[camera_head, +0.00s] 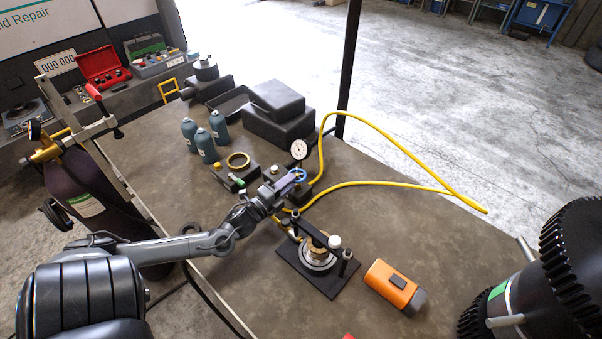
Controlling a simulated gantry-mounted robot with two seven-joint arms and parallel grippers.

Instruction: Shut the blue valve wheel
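The blue valve wheel (299,174) sits on a small dark valve block below a round white dial gauge (299,149), near the middle of the workbench. My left arm reaches in from the left, and my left gripper (290,182) is at the wheel, with its fingertips beside or against its left side. The gripper covers part of the wheel. The fingers are too small here to tell whether they are open or closed on the rim. My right gripper does not show.
A yellow hose (398,184) loops from the valve over the bench's right side. A black fixture plate (290,254) with a clamped round part stands in front. An orange tool (389,285) lies right of it. Teal bottles (206,146) and dark cases (278,117) stand behind.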

